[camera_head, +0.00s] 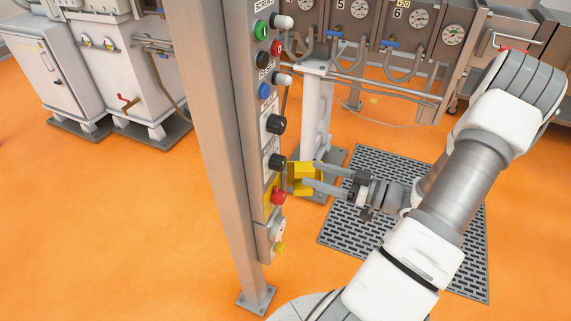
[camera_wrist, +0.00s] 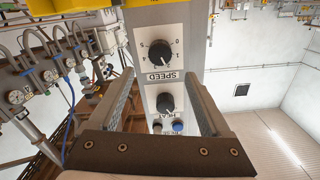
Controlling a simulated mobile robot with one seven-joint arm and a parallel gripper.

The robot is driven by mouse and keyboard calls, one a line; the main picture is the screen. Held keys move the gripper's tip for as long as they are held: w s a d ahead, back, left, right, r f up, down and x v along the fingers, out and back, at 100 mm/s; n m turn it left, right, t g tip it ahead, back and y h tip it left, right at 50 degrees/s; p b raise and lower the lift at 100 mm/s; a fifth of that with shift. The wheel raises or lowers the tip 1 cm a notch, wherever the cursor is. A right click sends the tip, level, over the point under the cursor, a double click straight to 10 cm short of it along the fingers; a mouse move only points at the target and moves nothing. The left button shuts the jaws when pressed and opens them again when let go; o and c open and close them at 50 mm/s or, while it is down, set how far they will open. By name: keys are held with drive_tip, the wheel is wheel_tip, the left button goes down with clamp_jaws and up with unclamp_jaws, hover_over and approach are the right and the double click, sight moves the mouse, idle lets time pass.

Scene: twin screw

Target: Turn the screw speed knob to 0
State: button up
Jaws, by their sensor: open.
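The speed knob (camera_wrist: 160,53) is a round black knob on a white plate with number marks, beside a SPEED label (camera_wrist: 163,76) in the wrist view. A pale pointer mark shows on it, but the setting is too small to read surely. In the head view it is the lower black knob (camera_head: 276,162) on the control post. My gripper (camera_head: 310,174) is open and empty, to the right of the panel and slightly below this knob, apart from it. In the wrist view my two fingers (camera_wrist: 160,78) are spread wide, with the knob between and beyond their tips.
A second black knob (camera_wrist: 165,103) sits above the speed knob on the post. A red button (camera_head: 278,196) on a yellow box lies just below it. Coloured buttons (camera_head: 260,31) line the upper panel. A yellow bracket (camera_head: 300,178) is close to my fingertips. Orange floor is open at left.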

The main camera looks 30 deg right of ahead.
sight(284, 164)
drive_tip(key=x, duration=0.9)
clamp_jaws()
